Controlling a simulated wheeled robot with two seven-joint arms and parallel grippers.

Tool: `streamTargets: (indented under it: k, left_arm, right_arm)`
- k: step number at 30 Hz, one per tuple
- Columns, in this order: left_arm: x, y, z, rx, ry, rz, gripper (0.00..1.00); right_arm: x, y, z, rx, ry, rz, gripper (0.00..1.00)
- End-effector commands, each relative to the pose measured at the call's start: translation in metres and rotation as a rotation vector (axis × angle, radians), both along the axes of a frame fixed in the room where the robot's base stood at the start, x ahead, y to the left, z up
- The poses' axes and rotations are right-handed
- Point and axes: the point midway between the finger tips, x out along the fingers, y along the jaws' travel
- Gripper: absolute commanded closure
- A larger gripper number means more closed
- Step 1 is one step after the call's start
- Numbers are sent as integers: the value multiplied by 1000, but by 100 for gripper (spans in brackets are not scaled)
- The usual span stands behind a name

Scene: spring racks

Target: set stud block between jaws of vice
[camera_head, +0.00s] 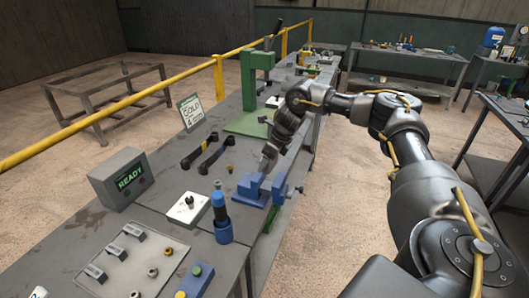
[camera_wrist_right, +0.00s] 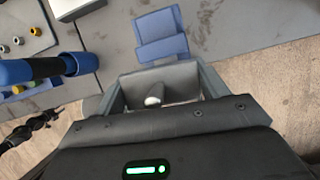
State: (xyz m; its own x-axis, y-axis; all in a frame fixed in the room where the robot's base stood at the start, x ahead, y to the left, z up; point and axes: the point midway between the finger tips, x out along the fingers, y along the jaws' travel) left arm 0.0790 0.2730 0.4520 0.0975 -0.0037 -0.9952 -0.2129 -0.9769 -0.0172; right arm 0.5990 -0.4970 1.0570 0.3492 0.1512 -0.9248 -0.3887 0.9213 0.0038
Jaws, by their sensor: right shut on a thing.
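The blue vice (camera_head: 252,190) stands near the bench's right edge in the head view. Part of it also shows beyond my fingers in the wrist view (camera_wrist_right: 160,35); the rest is hidden there. My right gripper (camera_head: 268,160) is just above the vice, pointing down at it. In the wrist view the right gripper (camera_wrist_right: 155,95) is shut on a small dark piece with a pale rounded tip (camera_wrist_right: 153,101), which looks like the stud block. Its lower part is hidden, and I cannot tell whether it touches the vice. My left gripper is not in view.
A blue bottle-like tool (camera_head: 221,218) and a white block with a dark knob (camera_head: 187,208) stand left of the vice. A grey READY box (camera_head: 122,180), a parts tray (camera_head: 130,262) and a green press (camera_head: 250,95) are also on the bench.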

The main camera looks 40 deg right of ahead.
Motion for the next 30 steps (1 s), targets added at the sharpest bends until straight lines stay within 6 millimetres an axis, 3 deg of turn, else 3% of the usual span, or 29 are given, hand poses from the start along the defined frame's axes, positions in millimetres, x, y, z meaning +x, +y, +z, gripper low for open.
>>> streamTargets:
  k: [6, 22, 30]
  left_arm:
    - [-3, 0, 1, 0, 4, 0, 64]
    - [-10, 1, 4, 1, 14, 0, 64]
    - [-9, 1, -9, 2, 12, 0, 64]
  right_arm:
    - [2, -7, 7, 1, -2, 74, 71]
    - [4, -5, 8, 9, -18, 77, 71]
    - [4, -5, -12, 8, -17, 77, 71]
